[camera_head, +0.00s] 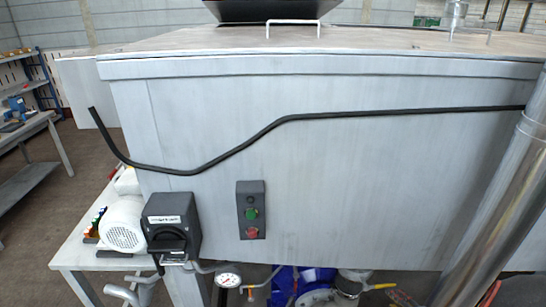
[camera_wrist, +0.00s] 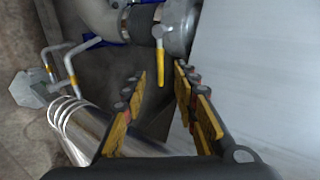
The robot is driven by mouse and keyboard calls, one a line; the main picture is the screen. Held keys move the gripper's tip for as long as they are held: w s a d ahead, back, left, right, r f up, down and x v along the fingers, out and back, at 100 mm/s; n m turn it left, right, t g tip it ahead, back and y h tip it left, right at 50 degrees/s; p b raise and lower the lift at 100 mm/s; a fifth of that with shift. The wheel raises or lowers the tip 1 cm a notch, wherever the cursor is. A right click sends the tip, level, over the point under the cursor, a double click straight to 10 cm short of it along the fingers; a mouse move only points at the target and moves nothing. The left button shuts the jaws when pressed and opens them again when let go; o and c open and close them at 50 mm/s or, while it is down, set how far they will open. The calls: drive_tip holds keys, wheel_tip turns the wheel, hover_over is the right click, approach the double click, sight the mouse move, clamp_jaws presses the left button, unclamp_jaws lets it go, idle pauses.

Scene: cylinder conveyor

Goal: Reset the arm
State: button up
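My gripper (camera_wrist: 158,105) shows in the wrist view, with two dark fingers lined with yellow pads. The fingers are apart and nothing is between them. It is beside the flat grey wall of a machine (camera_wrist: 255,60), which fills the right of that view. A pipe fitting with a yellow-handled valve (camera_wrist: 160,62) lies beyond the fingertips. In the head view my gripper does not show.
A large grey metal machine (camera_head: 340,170) fills the head view. A gauge (camera_head: 229,281), pipes and a table (camera_head: 75,245) stand low. Shelving (camera_head: 38,75) is at the far left.

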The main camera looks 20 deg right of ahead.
drive_tip(key=w+a+r+n+g+y+p, duration=0.1)
drive_tip(key=w+a+r+n+y, duration=0.5)
drive_tip(key=a, duration=0.5)
drive_tip(key=w+a+r+n+g+y, duration=0.1)
drive_tip(key=a+r+n, duration=0.3)
drive_tip(key=a+r, duration=0.65)
drive_tip(key=s+a+r+n+g, duration=0.45)
drive_tip(key=s+a+n, duration=0.25)
drive_tip(key=a, duration=0.4)
drive_tip(key=s+r+n+t+h+p, duration=0.1)
drive_tip(key=s+r+n+h, duration=0.2)
drive_tip(key=r, duration=0.5)
drive_tip(key=shift+s+n+h, duration=0.3)
drive_tip(key=shift+s+h, duration=0.3)
drive_tip(key=shift+s, duration=0.55)
